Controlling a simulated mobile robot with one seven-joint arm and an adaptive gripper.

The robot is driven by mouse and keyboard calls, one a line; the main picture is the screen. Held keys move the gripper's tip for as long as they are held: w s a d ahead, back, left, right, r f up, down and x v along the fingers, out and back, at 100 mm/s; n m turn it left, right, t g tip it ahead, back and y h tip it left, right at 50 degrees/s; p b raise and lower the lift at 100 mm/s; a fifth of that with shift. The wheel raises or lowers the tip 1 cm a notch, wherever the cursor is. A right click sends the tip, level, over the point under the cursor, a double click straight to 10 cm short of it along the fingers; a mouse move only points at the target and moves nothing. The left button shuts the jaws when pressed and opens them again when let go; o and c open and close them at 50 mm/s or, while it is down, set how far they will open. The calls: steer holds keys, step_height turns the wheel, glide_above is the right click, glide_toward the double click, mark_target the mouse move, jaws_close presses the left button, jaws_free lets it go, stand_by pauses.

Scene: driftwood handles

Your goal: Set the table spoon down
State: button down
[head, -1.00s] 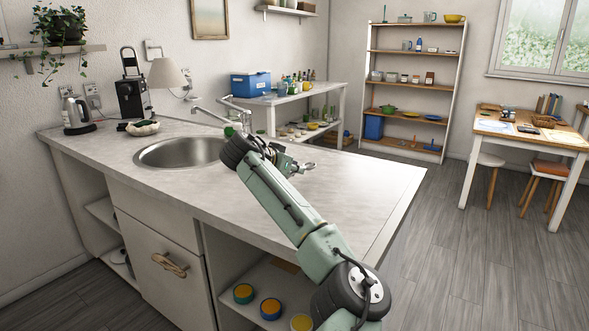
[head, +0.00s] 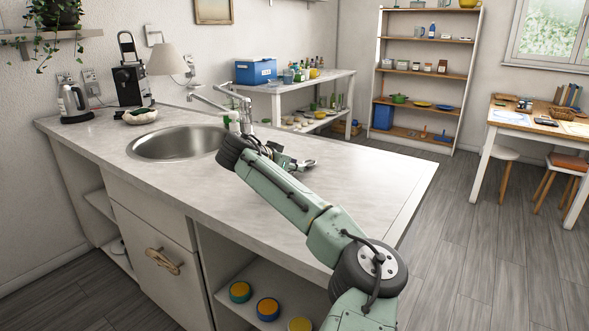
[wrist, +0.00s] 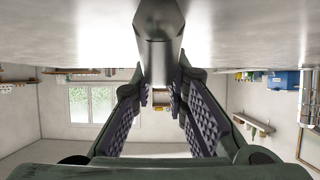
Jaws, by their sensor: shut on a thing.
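My gripper (head: 284,160) is low over the worktop (head: 345,190), right of the sink, partly hidden behind my forearm. In the wrist view its two ridged fingers (wrist: 164,100) are closed in around a grey metal piece, the table spoon (wrist: 158,45), which runs up to the top edge of the picture. In the head view a small shiny end of the spoon (head: 308,163) shows just past the fingers. The wrist picture is upside down, with the pale worktop filling its top. I cannot tell whether the spoon touches the worktop.
The sink (head: 178,143) and tap (head: 243,112) are left of my gripper. A dish (head: 140,117), lamp (head: 166,62) and kettle (head: 73,103) stand at the back left. The worktop to the right is bare up to its edge.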

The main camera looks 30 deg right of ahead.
steer(key=shift+w+a, duration=0.1)
steer(key=shift+a, duration=0.05)
steer(key=shift+f, duration=0.1)
steer(key=shift+f, duration=0.15)
steer(key=c, duration=1.6)
jaws_free()
